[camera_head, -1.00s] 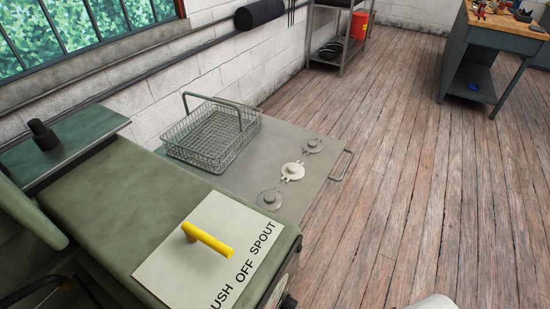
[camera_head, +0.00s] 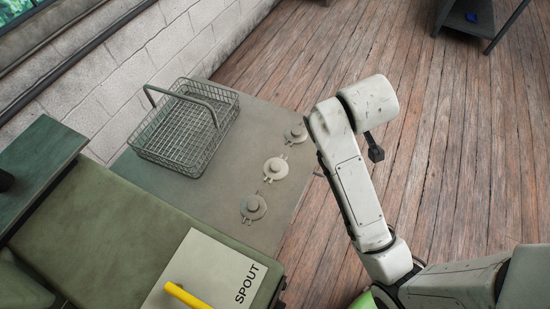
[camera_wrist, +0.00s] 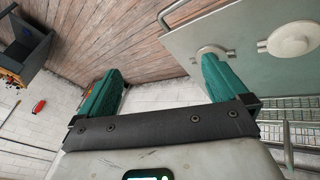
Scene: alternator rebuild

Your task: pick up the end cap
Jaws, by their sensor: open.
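Three round, flanged caps with raised hubs lie flat in a row on the grey tabletop in the head view: a grey one nearest (camera_head: 253,208), a paler, cream one in the middle (camera_head: 275,169) and a grey one farthest (camera_head: 295,133). I cannot tell which is the end cap meant. In the wrist view, two caps show at the upper right, one paler (camera_wrist: 293,38) and one partly behind the right finger (camera_wrist: 205,50). My gripper (camera_wrist: 162,72) is open, with teal fingers apart and nothing between them. In the head view my arm is bent right of the table; its fingers are not clearly visible.
A wire basket (camera_head: 174,149) with a raised handle stands at the table's left. A green machine top with a "SPOUT" plate (camera_head: 215,265) and yellow lever (camera_head: 186,296) is in front. A dark bench (camera_head: 468,18) stands far right. The wooden floor between is clear.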

